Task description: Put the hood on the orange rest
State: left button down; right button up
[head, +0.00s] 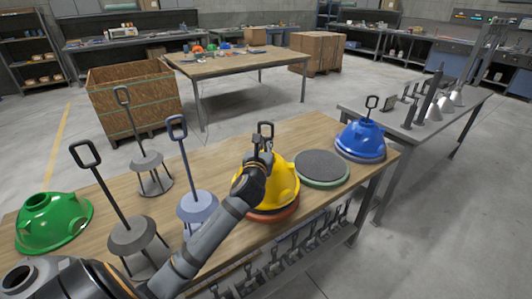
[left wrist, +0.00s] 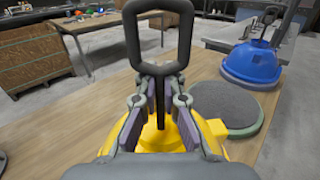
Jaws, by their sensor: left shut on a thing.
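The yellow hood (head: 281,188) is over the orange rest (head: 273,216), whose reddish rim shows below it. I cannot tell whether the hood touches the rest or is slightly above it. My left gripper (head: 262,160) is shut on the hood's dark handle stem, below its loop (head: 264,130). In the left wrist view, the fingers (left wrist: 160,95) close around the stem, with the loop (left wrist: 158,35) above and the yellow hood (left wrist: 158,138) below. My arm hides part of the hood's left side. My right gripper is not in view.
A green-rimmed rest with a bare grey top (head: 321,167) stands right of the yellow hood. A blue hood (head: 361,140) sits beyond it. Stools with tall handles (head: 127,236) and a green hood (head: 52,222) stand to the left on the wooden table (head: 90,195).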

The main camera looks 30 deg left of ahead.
pick_arm(q)
jog(key=shift+w+f, duration=0.15)
notch_tip(320, 180, down, 3)
jog(key=shift+w+a+f+b, duration=0.1)
jog(key=shift+f+b, duration=0.05)
jog(key=shift+b, duration=0.15)
jog(key=c, duration=1.5)
grip_release()
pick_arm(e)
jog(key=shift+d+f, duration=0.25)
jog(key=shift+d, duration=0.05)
pick_arm(q)
jog(key=b+v, duration=0.1)
jog(key=v, duration=1)
jog(key=shift+f, duration=0.1)
jog(key=shift+s+d, duration=0.2)
jog(key=shift+s, duration=0.35)
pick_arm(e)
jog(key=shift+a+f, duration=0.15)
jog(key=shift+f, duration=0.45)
